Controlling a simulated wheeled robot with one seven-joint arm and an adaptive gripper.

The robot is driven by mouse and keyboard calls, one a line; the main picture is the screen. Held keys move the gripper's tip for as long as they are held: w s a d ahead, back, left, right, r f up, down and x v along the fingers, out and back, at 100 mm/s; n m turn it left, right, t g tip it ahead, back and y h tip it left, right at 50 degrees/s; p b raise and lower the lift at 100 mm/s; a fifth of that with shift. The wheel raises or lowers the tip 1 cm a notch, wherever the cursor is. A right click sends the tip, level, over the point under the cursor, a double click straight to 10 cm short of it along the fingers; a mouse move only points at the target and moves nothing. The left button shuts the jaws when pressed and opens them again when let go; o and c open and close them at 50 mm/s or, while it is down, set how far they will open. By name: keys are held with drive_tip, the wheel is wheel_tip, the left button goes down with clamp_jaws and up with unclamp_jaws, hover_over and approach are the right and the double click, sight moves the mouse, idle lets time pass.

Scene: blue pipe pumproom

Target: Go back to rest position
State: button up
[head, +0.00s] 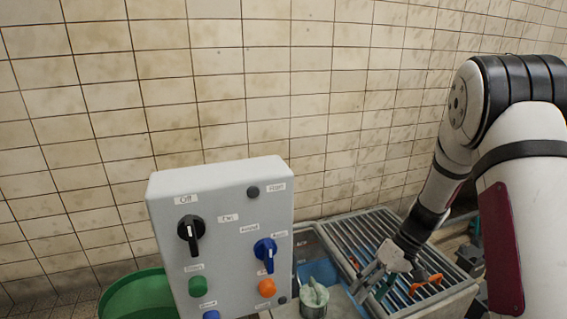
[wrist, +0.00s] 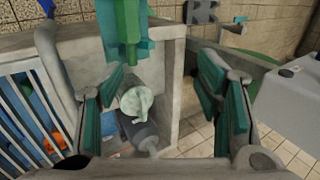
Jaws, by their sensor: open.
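My gripper (head: 372,278) is at the lower right of the head view, low over the front of a grey slatted sink unit. In the wrist view its two teal-padded fingers (wrist: 160,75) stand wide apart with nothing gripped between them. A grey cup with a pale green lumpy top (head: 314,297) stands left of my gripper. In the wrist view a pale green top on a grey round body (wrist: 137,103) shows beyond the gap between the fingers. A teal piece at the top of that view is unclear.
A grey control box (head: 222,240) with knobs and buttons stands left of the gripper. The slatted rack (head: 375,240) has orange and green items on or near it. A green tub (head: 138,295) is at lower left. A tiled wall (head: 250,90) closes the back.

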drive_tip(key=s+a+r+m+h, duration=0.1)
drive_tip(key=s+a+r, duration=0.2)
drive_tip(key=s+r, duration=0.5)
drive_tip(key=s+a+r+h, duration=0.15)
drive_tip(key=s+r, duration=0.35)
drive_tip(key=r, duration=0.7)
drive_tip(key=s+r+m+t+h, duration=0.1)
drive_tip(key=s+r+m+h, duration=0.15)
drive_tip(key=s, duration=0.75)
drive_tip(key=s+r+m+t+h, duration=0.1)
drive_tip(key=s+r, duration=0.2)
drive_tip(key=s, duration=0.7)
wheel_tip(320, 180, up, 33)
drive_tip(key=d+n+t+p, duration=0.1)
drive_tip(key=t+p, duration=0.3)
drive_tip(key=p, duration=2.8)
drive_tip(key=shift+d, duration=0.2)
drive_tip(key=shift+r, duration=0.1)
drive_tip(key=shift+c, duration=0.4)
